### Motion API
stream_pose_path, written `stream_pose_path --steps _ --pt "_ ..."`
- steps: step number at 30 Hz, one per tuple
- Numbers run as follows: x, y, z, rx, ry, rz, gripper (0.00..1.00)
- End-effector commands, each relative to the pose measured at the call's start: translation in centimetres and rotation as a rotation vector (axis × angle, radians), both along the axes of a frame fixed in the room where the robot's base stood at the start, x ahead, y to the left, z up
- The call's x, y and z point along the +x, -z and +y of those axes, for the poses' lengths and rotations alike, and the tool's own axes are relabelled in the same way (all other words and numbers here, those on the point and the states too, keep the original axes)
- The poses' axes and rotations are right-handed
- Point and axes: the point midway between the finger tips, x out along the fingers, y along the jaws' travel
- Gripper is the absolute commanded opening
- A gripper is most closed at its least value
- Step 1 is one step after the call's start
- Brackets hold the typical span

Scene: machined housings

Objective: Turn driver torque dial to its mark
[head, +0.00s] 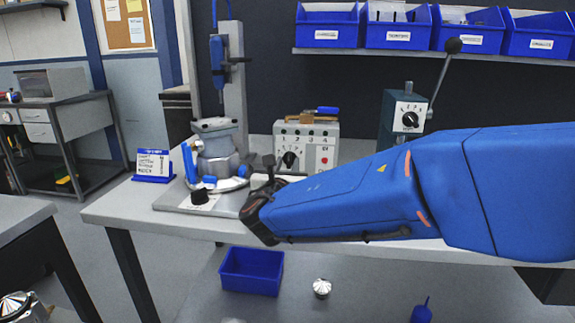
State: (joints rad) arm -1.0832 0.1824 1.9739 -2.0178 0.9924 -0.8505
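Three black dials show, and I cannot tell from labels which is the driver torque dial. One dial (290,158) is on the front of a pale control box (318,133) with a row of numbers, a red button and a blue tool on top. Another dial (410,119) is on a white plate on the dark lever box at right. A black knob (200,196) sits on a white plate at the fixture base's front. My gripper (270,170) is just left of and below the control box dial, apparently nearer the camera. Its fingertips are small and dark; their opening is unclear.
A metal housing (217,158) with blue clamps stands on the fixture left of my gripper. A blue driver (217,55) hangs above it on a column. A blue sign (153,165) stands at the bench's left end. Blue bins (397,30) line the shelf. My arm covers the bench's right side.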

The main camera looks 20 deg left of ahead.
Motion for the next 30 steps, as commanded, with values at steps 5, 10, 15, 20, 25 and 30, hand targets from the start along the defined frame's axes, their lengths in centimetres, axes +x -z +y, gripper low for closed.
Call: stream_pose_path --steps 5,10,15,20,25,30 --pt "0.14 0.0 0.03 0.0 0.0 0.0 0.29" --pt "0.12 -0.02 0.02 0.0 0.0 0.0 0.15" --pt "0.11 -0.02 0.02 0.0 0.0 0.0 0.0" --pt "0.11 -0.02 0.01 0.01 0.0 0.002 0.0" --pt "0.12 -0.03 -0.01 0.06 0.0 0.014 0.0" --pt "0.14 -0.04 -0.06 0.16 0.0 0.036 0.0"
